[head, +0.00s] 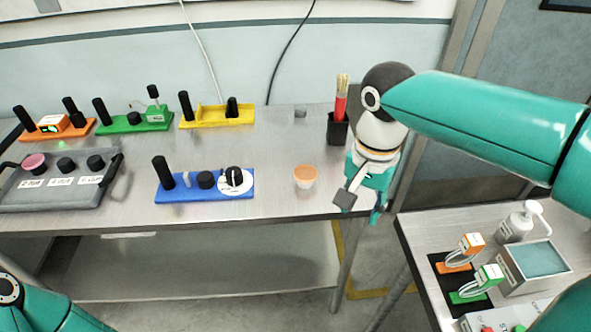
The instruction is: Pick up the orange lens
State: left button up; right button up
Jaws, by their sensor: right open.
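A small round piece with an orange top and a paler, whitish lower part (305,176) stands on the metal bench near its front edge. It is the only thing that looks like the orange lens, though I cannot be sure it is a lens. My right gripper (361,207) is open and empty. It points down at the bench's front right corner, to the right of the orange piece and apart from it. My left gripper is out of view; only part of my left arm shows at the bottom left.
A blue module (212,196) with black posts lies left of the orange piece. A grey tray (60,196) holds a pink disc (33,160). Orange, green and yellow modules (217,121) line the back. A black holder (337,131) with red sticks stands behind my right gripper. A side table (415,232) stands right.

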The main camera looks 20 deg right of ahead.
aim_at(305, 174)
jog(key=i, duration=0.95)
